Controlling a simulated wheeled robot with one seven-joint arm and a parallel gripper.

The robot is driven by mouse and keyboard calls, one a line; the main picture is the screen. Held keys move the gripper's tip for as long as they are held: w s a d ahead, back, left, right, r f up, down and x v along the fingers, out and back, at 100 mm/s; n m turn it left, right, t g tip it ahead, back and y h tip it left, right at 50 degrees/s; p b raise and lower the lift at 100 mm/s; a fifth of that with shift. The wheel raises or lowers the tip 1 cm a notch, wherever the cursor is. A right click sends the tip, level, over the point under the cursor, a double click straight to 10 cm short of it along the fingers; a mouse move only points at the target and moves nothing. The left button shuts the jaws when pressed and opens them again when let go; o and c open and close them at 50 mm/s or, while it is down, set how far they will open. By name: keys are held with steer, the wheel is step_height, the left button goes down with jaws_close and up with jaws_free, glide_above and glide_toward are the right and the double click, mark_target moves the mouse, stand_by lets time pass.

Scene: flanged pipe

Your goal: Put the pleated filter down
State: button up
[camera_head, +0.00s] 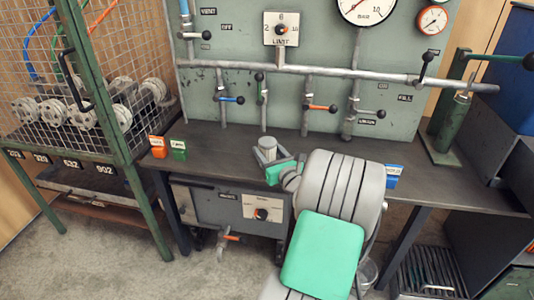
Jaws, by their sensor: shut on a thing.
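A small pale-grey cylinder with a lighter round top, which I take to be the pleated filter (266,146), is upright at the front part of the dark workbench (225,152). Its pleats are too small to make out. My gripper (271,160) is at the end of my grey and green arm, shut on this cylinder from its front right side. The fingers are small and partly hidden by my wrist. I cannot tell whether the cylinder's underside touches the bench or is slightly above it.
Orange (157,146) and green (178,149) label cards stand left on the bench; a blue card (393,175) stands right. A pipe panel (235,60) with valves and gauges rises behind. A mesh cage (85,85) is left; a green lever press (448,130) is right.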

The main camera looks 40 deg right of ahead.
steer(key=shift+f, duration=0.15)
steer(key=o, duration=1.4)
steer(key=shift+o, duration=0.2)
